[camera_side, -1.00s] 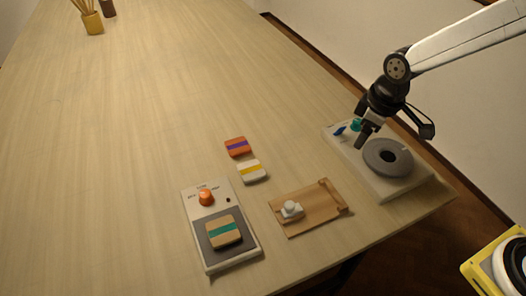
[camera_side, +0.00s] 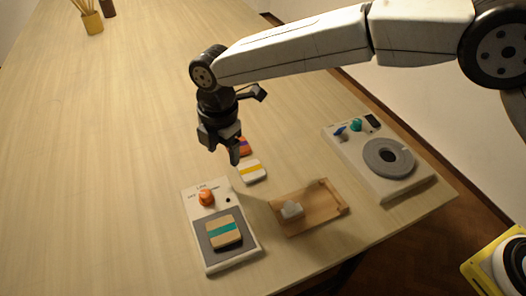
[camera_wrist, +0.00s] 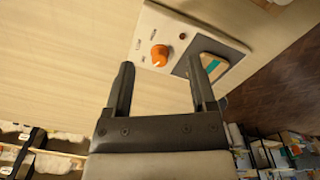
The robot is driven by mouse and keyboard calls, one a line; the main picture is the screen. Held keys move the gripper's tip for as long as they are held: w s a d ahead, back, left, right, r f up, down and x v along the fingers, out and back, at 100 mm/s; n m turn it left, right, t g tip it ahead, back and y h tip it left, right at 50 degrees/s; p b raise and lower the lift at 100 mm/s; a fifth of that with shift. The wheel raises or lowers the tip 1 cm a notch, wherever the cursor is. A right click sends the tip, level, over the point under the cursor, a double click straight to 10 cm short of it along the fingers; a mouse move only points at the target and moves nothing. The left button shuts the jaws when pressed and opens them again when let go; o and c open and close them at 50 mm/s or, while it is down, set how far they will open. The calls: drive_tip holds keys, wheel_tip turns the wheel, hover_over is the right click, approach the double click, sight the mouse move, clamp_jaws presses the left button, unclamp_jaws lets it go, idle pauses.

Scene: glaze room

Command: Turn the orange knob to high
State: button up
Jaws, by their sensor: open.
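The orange knob (camera_side: 206,198) sits at the top of a white panel (camera_side: 215,267) with a dark square pad. In the wrist view the orange knob (camera_wrist: 159,55) lies beyond my fingertips, roughly between them, with small printed marks around it that are too blurred to read. A tan tile with a teal stripe (camera_side: 224,232) rests on the pad. My gripper (camera_side: 222,158) is in the air above and behind the panel, pointing down, apart from the knob. In the wrist view my gripper (camera_wrist: 162,72) is open with nothing between its fingers.
A white-and-yellow tile (camera_side: 252,171) and a partly hidden orange-and-purple tile (camera_side: 245,148) lie behind the panel. A white device with a grey disc (camera_side: 388,158) stands further right.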

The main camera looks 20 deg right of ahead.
sight(205, 193)
drive_tip(key=a+n, duration=0.1)
drive_tip(key=s+a+n, duration=0.1)
drive_tip(key=a, duration=0.1)
drive_tip(key=s+a+n, duration=0.1)
drive_tip(key=a, duration=0.1)
drive_tip(key=shift+a+f, duration=0.25)
drive_tip(key=shift+f, duration=3.9)
clamp_jaws()
